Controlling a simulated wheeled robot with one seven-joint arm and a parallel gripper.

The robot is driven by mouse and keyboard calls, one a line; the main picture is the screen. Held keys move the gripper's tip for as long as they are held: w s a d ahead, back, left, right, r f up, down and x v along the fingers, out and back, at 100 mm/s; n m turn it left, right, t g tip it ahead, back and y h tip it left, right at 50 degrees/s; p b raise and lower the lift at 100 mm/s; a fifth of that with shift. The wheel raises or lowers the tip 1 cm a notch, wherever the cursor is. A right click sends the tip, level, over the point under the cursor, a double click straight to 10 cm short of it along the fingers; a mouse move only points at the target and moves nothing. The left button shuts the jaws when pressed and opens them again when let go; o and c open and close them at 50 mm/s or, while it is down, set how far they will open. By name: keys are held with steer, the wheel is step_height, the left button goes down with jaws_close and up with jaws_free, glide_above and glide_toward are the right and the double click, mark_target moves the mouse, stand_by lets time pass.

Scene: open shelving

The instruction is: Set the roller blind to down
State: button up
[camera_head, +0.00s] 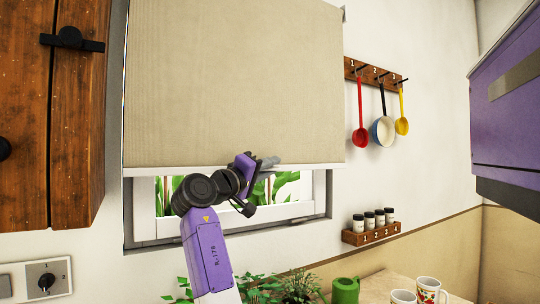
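The roller blind (230,80) is a beige fabric sheet with a pale bottom bar. It covers most of the window, and a strip of glass with green leaves behind it shows below the bar. The window frame (287,212) is white with a grey surround. My gripper (268,163) is at the blind's bottom edge, right of the middle, overlapping the bar in the picture. My purple and black arm reaches up to it from below. The fingers are small and partly hidden, so I cannot tell whether they are closed on the bar.
A wooden cabinet (80,120) stands close on the left and a purple cabinet (505,120) on the right. A rack (353,72) with hanging utensils and a jar shelf (370,234) are right of the window. Plants (298,288), a green watering can (345,290) and mugs (427,290) stand below.

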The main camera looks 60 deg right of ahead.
mark_target(270, 154)
steer(key=shift+r, duration=1.75)
steer(key=v, duration=0.9)
steer(key=shift+b, duration=0.3)
